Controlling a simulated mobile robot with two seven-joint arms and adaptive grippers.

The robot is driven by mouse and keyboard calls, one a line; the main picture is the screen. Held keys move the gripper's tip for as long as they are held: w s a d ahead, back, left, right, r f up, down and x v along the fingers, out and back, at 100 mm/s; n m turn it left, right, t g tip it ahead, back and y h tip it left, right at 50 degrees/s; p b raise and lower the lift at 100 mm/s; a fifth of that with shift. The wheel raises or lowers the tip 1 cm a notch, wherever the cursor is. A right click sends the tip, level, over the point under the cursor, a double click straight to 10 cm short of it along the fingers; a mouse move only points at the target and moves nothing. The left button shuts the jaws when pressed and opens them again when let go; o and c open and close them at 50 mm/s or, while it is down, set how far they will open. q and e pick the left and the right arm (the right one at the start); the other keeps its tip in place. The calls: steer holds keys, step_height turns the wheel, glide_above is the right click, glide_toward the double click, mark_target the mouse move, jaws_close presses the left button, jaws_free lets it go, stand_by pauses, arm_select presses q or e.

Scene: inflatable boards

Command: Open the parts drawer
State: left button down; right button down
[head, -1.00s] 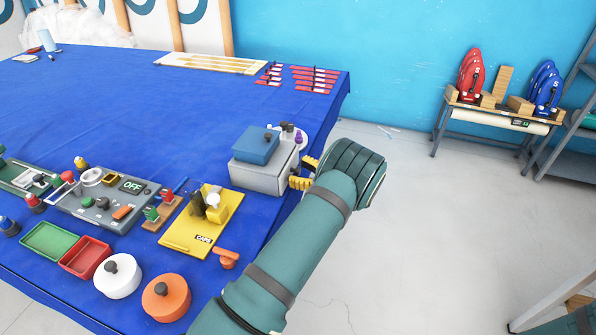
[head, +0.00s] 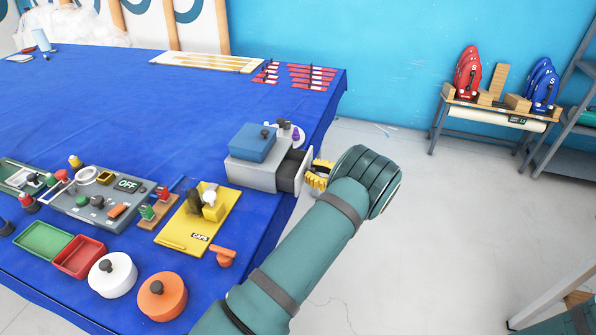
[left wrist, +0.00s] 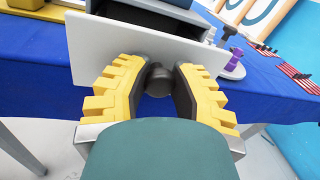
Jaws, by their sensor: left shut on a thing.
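The parts drawer (head: 303,172) is part of a grey box (head: 250,176) at the right edge of the blue-covered table. It stands partly out of the box, with its dark side showing and its pale front over the table edge. In the left wrist view the white drawer front (left wrist: 88,48) has a dark round knob (left wrist: 158,82). My left gripper (head: 318,174) has yellow fingers on both sides of that knob and is shut on it. The drawer's inside shows only as a dark strip behind the front. My right gripper is not in view.
A blue box (head: 252,142) sits on top of the grey box. A yellow CAPS board (head: 185,232) and a grey OFF panel (head: 110,200) lie to the left on the table. The floor (head: 440,230) to the right of my left arm is clear.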

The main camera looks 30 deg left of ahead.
arm_select(q)
steer(key=d, duration=0.3)
steer(key=shift+w+d, duration=0.15)
steer(key=shift+w, duration=0.2)
steer(key=c, duration=0.7)
jaws_free()
steer(key=shift+c, duration=0.2)
steer(key=d, duration=1.2)
steer(key=shift+w, duration=0.35)
